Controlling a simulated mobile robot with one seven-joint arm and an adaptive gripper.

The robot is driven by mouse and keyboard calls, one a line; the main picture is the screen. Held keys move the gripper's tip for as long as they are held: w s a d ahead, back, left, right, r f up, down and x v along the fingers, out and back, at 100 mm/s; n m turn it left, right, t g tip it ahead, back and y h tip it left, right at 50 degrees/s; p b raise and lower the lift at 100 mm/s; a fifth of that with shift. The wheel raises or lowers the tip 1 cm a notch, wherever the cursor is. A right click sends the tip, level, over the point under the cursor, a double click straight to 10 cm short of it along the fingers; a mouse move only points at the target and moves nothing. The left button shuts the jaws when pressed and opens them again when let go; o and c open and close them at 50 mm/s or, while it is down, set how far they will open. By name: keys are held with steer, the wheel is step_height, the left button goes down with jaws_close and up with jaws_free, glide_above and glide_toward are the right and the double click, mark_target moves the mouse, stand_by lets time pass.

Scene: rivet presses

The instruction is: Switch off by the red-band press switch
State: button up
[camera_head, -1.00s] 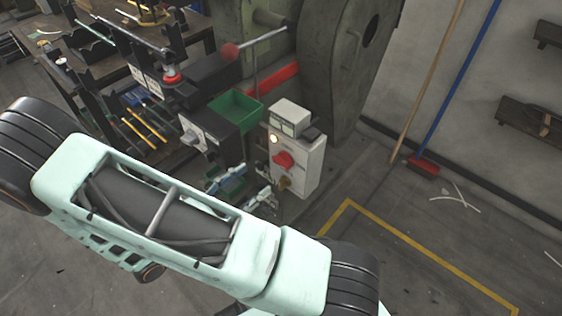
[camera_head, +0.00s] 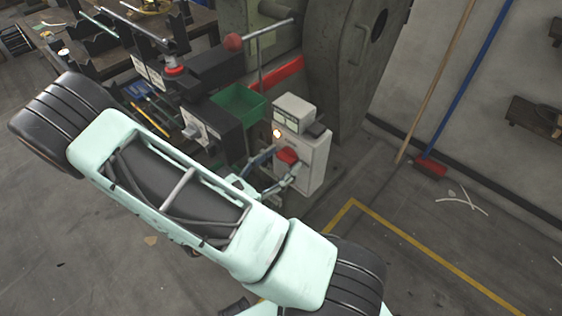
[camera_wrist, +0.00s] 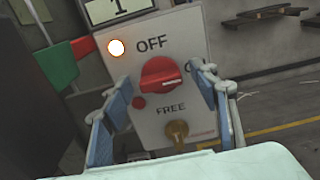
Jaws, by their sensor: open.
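The switch box (camera_head: 313,160) is a pale box at the foot of the press with the red band (camera_head: 277,74). Its red knob (camera_wrist: 160,74) is in the middle of the wrist view and also shows in the head view (camera_head: 288,155). OFF is printed above the knob, ON at its right, partly hidden by a finger, and FREE below. A pale mark on the knob faces right. The lamp (camera_wrist: 116,47) glows. My gripper (camera_head: 276,167) is open, with one blue-grey finger on each side of the knob. Contact cannot be told.
A brass key (camera_wrist: 178,131) sticks out below the knob, and a small red button (camera_wrist: 138,101) is at its lower left. A green bin (camera_head: 238,103) and a dark box with a grey knob (camera_head: 191,131) stand left.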

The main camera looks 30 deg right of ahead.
steer(key=shift+d, duration=0.15)
steer(key=shift+c, duration=0.6)
steer(key=c, duration=1)
steer(key=shift+c, duration=0.2)
